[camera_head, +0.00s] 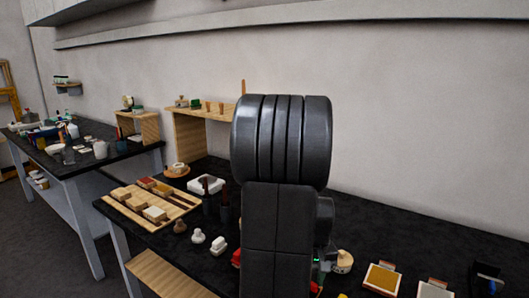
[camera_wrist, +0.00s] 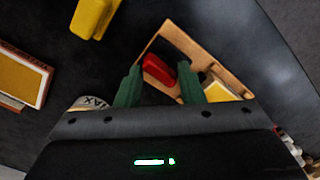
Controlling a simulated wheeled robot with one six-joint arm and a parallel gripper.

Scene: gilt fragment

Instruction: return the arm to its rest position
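My arm (camera_head: 275,215) stands upright in the middle of the head view, dark grey, and covers part of the black table behind it. The gripper's fingers are not clear there. In the wrist view my gripper (camera_wrist: 160,80) shows two green fingers set well apart, with no object visibly clamped between them. Beyond the fingers, a red block (camera_wrist: 158,71) and a yellow piece lie in a wooden tray (camera_wrist: 152,40). Whether the fingers touch the tray cannot be told.
The black table (camera_head: 400,235) carries a wooden rack of blocks (camera_head: 130,207) at left and yellow and white pads (camera_head: 382,278) at right. A wooden shelf (camera_head: 190,135) stands behind. A second cluttered table (camera_head: 75,165) is at far left. A yellow piece (camera_wrist: 93,15) lies near the gripper.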

